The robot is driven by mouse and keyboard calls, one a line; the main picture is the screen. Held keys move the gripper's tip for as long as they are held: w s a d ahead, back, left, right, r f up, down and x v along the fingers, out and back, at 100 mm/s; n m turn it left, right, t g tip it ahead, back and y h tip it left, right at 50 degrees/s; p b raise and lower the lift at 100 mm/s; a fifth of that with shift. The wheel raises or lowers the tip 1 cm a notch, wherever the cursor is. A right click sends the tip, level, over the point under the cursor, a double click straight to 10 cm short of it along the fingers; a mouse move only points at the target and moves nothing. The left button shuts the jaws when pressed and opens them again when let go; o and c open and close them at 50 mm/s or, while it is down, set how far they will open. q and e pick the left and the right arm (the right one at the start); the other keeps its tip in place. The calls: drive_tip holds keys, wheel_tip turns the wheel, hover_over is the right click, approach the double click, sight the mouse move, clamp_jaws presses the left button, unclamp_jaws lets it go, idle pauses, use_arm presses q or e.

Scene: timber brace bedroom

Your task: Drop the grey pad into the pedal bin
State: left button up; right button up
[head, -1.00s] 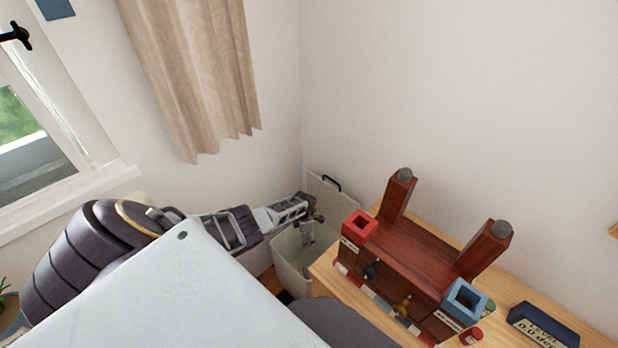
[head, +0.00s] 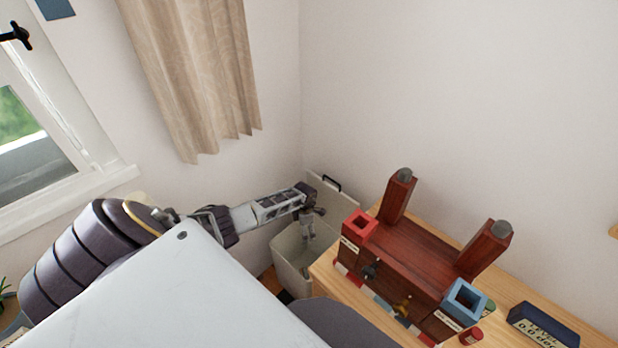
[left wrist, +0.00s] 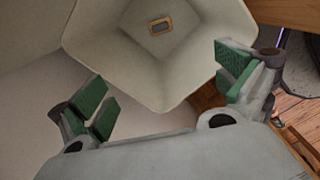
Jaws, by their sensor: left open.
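The pedal bin (head: 287,262) stands in the corner beyond the wooden bench, its lid (head: 345,192) raised behind it. My left gripper (head: 309,231) is over the bin's opening, pointing down. In the left wrist view my left gripper (left wrist: 162,88) shows its two green-padded fingers wide apart with nothing between them. The bin (left wrist: 110,45) lies beyond the fingertips, and I see down to its floor. A small tan-edged piece with a greyish middle (left wrist: 160,25) lies on that floor; it may be the grey pad, but I cannot be sure. My right gripper is out of view.
The wooden bench (head: 522,290) to the bin's right carries a dark red brace block (head: 425,250) with two upright posts, and a dark level box (head: 543,325). A curtain (head: 195,80) and window are at the left. Bare wall lies behind.

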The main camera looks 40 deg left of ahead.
use_arm(q)
wheel_tip(320, 180, up, 6)
drive_tip(key=shift+r, duration=0.15)
idle(0.6)
drive_tip(key=shift+d, duration=0.1)
idle(0.8)
